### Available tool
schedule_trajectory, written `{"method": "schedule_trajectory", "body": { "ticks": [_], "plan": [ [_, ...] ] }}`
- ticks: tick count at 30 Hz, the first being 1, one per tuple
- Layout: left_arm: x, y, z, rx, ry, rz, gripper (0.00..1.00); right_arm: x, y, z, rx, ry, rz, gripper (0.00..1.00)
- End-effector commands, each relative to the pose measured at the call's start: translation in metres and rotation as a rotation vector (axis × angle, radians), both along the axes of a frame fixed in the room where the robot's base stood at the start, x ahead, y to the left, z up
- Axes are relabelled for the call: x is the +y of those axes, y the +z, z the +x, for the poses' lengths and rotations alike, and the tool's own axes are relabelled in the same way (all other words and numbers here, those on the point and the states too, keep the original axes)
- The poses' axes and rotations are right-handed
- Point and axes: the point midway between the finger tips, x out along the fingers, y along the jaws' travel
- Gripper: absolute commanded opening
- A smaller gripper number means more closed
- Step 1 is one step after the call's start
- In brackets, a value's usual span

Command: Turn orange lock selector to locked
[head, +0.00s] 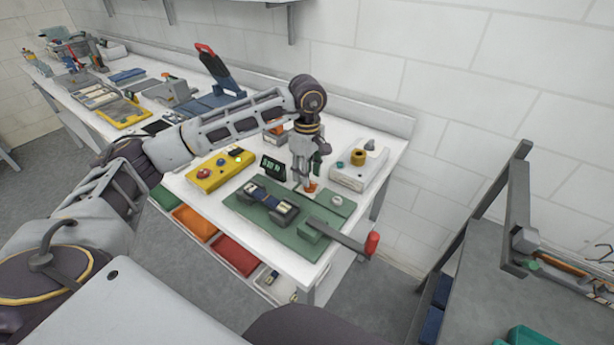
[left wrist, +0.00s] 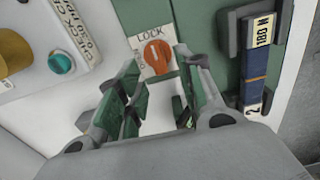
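The orange lock selector (left wrist: 158,56) is a round knob with a pale mark, on a white plate labelled "LOCK" (left wrist: 150,34). In the head view the orange selector (head: 310,186) shows just below the fingers of my left gripper (head: 304,174), which points down over the green fixture board (head: 318,252). In the left wrist view my left gripper (left wrist: 158,84) has its green-padded fingers spread apart. The selector lies at or just beyond the fingertips, between their lines; contact cannot be told. My right gripper is not in view.
A black-and-blue part labelled "180 N" (left wrist: 258,62) sits beside the selector. A red-handled lever (head: 370,243) juts from the board's front right. A white box with a yellow knob (head: 358,157), a yellow button box (head: 220,168) and a small dark display (head: 272,167) stand near.

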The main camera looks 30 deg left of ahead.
Motion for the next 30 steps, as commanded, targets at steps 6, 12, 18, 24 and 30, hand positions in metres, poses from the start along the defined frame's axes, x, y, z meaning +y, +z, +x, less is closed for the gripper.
{"method": "schedule_trajectory", "body": {
  "ticks": [6, 12, 18, 24, 30],
  "plan": [
    [-0.001, 0.032, 0.001, -0.004, -0.001, -0.001, 0.37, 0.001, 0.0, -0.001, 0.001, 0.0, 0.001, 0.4],
    [-0.001, 0.062, 0.001, -0.004, -0.002, -0.002, 0.37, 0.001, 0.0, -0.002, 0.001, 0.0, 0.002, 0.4],
    [0.0, 0.085, 0.001, -0.002, 0.0, 0.0, 0.37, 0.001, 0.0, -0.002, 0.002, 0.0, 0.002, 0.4],
    [0.0, 0.096, 0.001, -0.001, 0.0, 0.0, 0.37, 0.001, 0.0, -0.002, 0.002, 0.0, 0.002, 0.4],
    [0.0, 0.097, 0.0, -0.001, 0.0, 0.0, 0.37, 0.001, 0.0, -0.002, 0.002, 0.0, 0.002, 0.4]
  ]
}}
